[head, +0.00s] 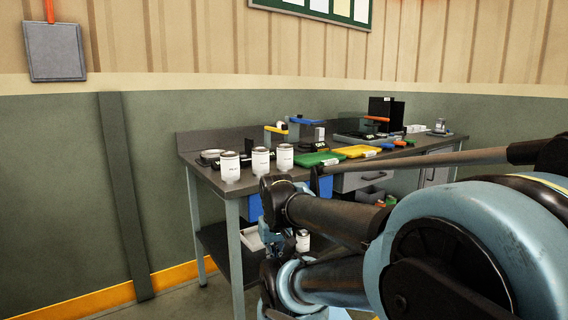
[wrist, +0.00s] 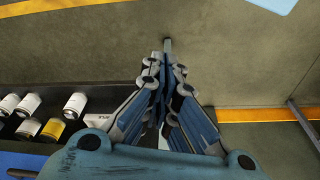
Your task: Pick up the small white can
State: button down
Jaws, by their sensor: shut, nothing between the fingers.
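Three white cans with grey lids stand upright on the near left part of the workbench in the head view: a left can (head: 230,168), a middle can (head: 260,161) and a right can (head: 285,158). Another white can (head: 302,241) shows lower down, partly hidden by my arm. In the wrist view several cans are at the left on a dark surface, among them a white can (wrist: 75,105) and one with a yellow label (wrist: 52,130). I cannot tell which is the small one. My gripper (wrist: 167,48) is shut and empty, to the right of these cans, apart from them.
The workbench (head: 205,172) also carries a green tray (head: 318,159), a yellow tray (head: 357,151) and tools. A lower shelf (head: 222,245) and an open drawer (head: 352,181) are below. Bare floor (wrist: 245,75) lies beyond and right of my gripper.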

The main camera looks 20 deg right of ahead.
aim_at(285, 151)
jog(key=u, duration=1.25)
jog(key=k, duration=0.9)
jog(key=z, duration=1.25)
jog(key=i, duration=0.95)
